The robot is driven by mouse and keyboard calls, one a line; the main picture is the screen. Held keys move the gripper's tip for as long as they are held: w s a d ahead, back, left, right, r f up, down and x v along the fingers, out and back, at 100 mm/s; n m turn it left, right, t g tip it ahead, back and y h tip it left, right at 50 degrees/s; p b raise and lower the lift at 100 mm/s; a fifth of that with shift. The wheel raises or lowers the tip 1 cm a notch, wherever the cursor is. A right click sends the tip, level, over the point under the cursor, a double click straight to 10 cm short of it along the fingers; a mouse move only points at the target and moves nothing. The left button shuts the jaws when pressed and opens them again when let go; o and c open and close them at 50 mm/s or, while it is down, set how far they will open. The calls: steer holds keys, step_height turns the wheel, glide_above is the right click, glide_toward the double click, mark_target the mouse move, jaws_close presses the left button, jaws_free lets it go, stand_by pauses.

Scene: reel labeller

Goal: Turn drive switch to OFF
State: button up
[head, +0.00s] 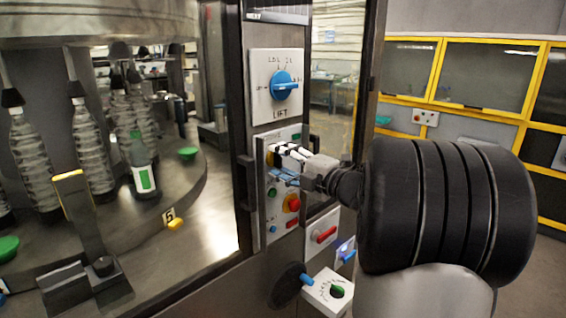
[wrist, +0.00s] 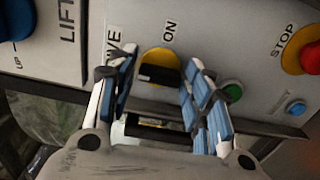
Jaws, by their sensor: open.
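The drive switch is a yellow round knob with a black handle (wrist: 160,74) in the wrist view. Its handle lies across the picture. An "ON" label sits above it, and a partly covered label ending in "IVE" is at upper left; no OFF label shows. My gripper (wrist: 162,66) is open, with its blue-padded fingertips on either side of the knob. I cannot tell whether they touch it. In the head view my gripper (head: 284,163) is at the control panel (head: 273,232) and hides most of the switch; a bit of yellow (head: 270,158) shows beside the fingers.
The blue LIFT switch (head: 284,86) is above the panel. A red STOP button (head: 292,203) and a green button (wrist: 232,91) are close to my fingers. A red-handled switch (head: 325,235) and a green-knob box (head: 329,291) are lower. The bottle turntable (head: 210,190) is left.

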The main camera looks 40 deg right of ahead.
steer(key=s+d, duration=0.1)
steer(key=s, duration=1.1)
